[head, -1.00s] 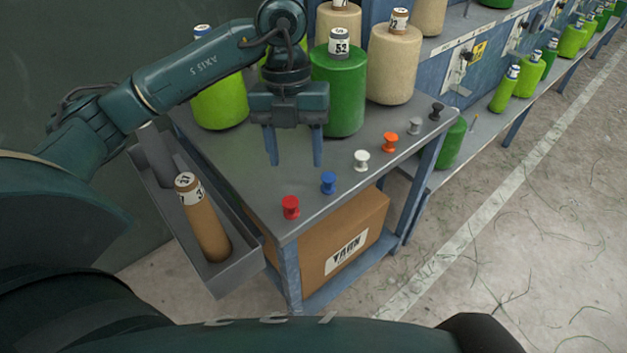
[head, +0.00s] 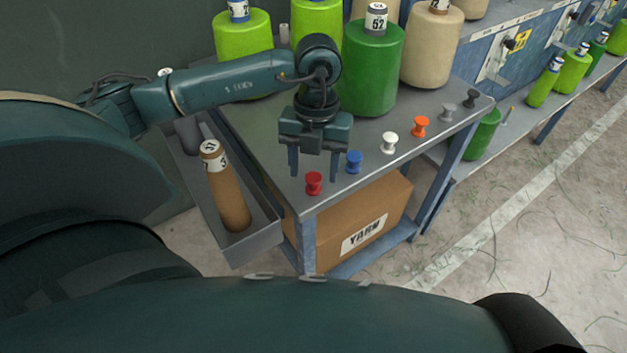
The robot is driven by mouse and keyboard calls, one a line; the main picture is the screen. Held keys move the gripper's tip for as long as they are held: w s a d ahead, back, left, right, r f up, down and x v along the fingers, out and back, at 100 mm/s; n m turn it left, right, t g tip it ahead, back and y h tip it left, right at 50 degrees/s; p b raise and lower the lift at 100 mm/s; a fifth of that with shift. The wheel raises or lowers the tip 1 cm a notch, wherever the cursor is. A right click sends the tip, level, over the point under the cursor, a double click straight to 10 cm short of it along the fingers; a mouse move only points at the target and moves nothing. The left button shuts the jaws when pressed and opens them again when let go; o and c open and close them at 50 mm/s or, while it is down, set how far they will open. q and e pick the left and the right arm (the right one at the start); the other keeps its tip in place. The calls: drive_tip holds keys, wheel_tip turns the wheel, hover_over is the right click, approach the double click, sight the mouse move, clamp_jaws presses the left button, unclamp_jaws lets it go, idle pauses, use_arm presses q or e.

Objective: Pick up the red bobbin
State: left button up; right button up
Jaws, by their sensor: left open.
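The red bobbin (head: 314,183) stands upright on the grey metal table (head: 262,150), close to its front corner. My left gripper (head: 313,177) points down over the table with its two fingers apart. In the picture its fingertips lie on either side of the bobbin's top, a little behind or above it. I cannot tell whether the fingers touch it or how high they are. Nothing is held. My right gripper is not in view.
A blue bobbin (head: 354,162) stands just right of the right finger. White (head: 389,143), orange (head: 421,126) and grey bobbins continue the row. Large green (head: 372,70) and cream yarn cones stand behind. A grey tray (head: 262,238) with a brown cone (head: 229,195) hangs at the left edge.

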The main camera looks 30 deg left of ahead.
use_arm(q)
drive_tip(key=shift+s+d+f, duration=0.1)
drive_tip(key=shift+s+f, duration=0.05)
drive_tip(key=shift+f, duration=0.55)
drive_tip(key=shift+s+d+f, duration=0.1)
drive_tip(key=shift+f, duration=0.6)
drive_tip(key=shift+c, duration=0.4)
drive_tip(key=c, duration=1)
drive_tip(key=shift+o, duration=0.2)
